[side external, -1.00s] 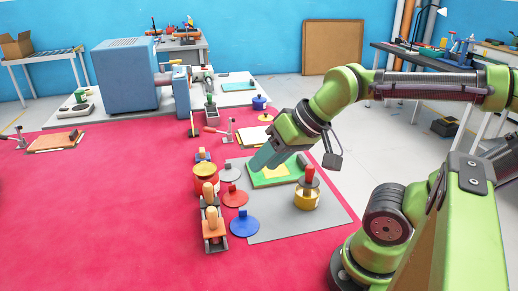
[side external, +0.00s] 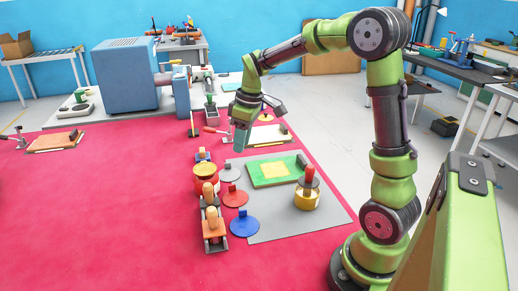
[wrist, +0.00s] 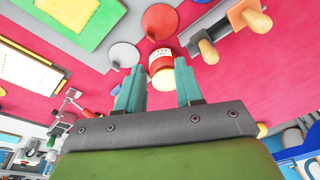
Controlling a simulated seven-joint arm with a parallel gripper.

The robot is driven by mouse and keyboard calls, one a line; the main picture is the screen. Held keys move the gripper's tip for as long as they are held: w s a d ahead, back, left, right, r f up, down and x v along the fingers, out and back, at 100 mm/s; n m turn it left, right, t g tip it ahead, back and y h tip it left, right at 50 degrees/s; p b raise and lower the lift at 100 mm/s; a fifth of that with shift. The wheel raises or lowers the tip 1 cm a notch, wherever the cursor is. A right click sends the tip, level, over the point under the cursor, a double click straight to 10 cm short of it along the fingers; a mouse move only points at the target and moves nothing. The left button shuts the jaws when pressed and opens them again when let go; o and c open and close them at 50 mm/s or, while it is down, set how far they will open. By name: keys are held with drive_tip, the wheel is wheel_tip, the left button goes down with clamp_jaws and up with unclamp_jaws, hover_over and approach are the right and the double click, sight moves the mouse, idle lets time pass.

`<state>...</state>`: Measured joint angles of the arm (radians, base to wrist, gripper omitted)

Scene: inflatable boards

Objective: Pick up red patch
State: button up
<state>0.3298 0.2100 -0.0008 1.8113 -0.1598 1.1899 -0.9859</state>
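The red patch (side external: 235,196) is a flat round disc with a small tab standing on it. It lies by the left edge of the grey mat, between a grey disc (side external: 230,172) and a blue disc (side external: 244,224). In the wrist view the red patch (wrist: 160,20) is at the top centre, beyond the fingertips. My gripper (side external: 240,142) hangs above the far end of this row, fingers pointing down, apart from the patch. In the wrist view my gripper (wrist: 160,62) has its two teal fingers spread, with nothing held between them.
A red and yellow tin (side external: 206,178) and wooden-handled tools (side external: 214,232) stand just left of the discs. A green board with a yellow square (side external: 273,170) and a yellow pot with a red handle (side external: 307,195) are on the grey mat (side external: 280,228).

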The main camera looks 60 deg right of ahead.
drive_tip(key=w+d+f+n, duration=0.1)
drive_tip(key=w+d+n, duration=0.1)
drive_tip(key=n, duration=0.5)
approach(235, 195)
drive_tip(key=w+f, duration=0.1)
drive_tip(key=f, duration=0.1)
drive_tip(key=w+f, duration=0.1)
drive_tip(key=f, duration=0.1)
drive_tip(key=w+f, duration=0.1)
drive_tip(key=f, duration=0.1)
drive_tip(key=shift+d+f, duration=0.15)
drive_tip(key=shift+c, duration=0.4)
clamp_jaws()
